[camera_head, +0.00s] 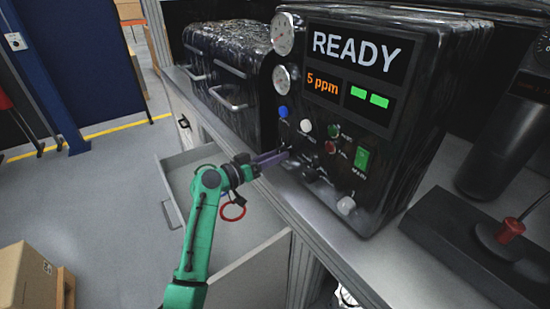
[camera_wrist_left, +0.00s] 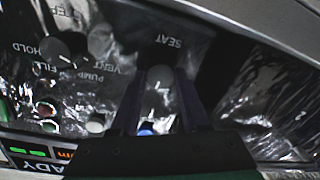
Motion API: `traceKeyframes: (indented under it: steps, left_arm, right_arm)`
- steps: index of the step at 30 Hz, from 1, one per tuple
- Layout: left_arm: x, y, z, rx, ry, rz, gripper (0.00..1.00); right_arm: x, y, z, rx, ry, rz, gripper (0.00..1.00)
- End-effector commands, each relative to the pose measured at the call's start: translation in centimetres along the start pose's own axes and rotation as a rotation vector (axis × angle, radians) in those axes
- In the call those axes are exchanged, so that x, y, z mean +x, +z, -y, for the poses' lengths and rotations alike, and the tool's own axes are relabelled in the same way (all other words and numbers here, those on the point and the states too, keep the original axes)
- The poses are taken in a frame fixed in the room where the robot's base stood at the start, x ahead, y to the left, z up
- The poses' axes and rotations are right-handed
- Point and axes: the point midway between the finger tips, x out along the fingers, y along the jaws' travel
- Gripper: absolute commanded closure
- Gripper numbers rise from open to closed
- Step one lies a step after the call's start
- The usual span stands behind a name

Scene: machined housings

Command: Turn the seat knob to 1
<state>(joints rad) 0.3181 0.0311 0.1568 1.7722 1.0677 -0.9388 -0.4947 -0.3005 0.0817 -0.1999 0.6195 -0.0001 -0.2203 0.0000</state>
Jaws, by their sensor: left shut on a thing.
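The machine's front panel (camera_head: 322,150) faces me at the middle of the head view. My left gripper (camera_head: 286,154) reaches its lower left side. In the left wrist view the panel is upside down, and the SEAT label (camera_wrist_left: 167,41) shows just beyond the fingertips. The seat knob (camera_wrist_left: 160,79), a grey round knob, sits between the two fingers of my left gripper (camera_wrist_left: 163,76), which is shut on it. A small light mark shows on the knob, but I cannot read its setting. In the head view the gripper hides the knob. My right gripper is not in view.
A dark selector knob (camera_wrist_left: 66,46) sits beside the seat knob among FILL, HOLD and VENT labels. The screen (camera_head: 357,53) reads READY. An open drawer (camera_head: 245,271) lies below my arm.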

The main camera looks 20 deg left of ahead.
Motion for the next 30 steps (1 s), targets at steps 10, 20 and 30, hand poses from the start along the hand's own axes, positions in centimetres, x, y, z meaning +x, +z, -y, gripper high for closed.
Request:
traceKeyframes:
  steps: [10,20,30]
  left_arm:
    - [0.0,-0.2,0.1,-0.319,-0.001,0.025,1.0]
    - [0.0,-0.2,0.1,-0.537,0.0,0.04,1.0]
    - [0.0,-0.1,0.2,-0.621,0.001,0.045,1.0]
  right_arm:
    - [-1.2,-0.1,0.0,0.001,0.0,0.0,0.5]
    - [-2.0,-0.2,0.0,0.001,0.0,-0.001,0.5]
    - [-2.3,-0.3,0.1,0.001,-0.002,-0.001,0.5]
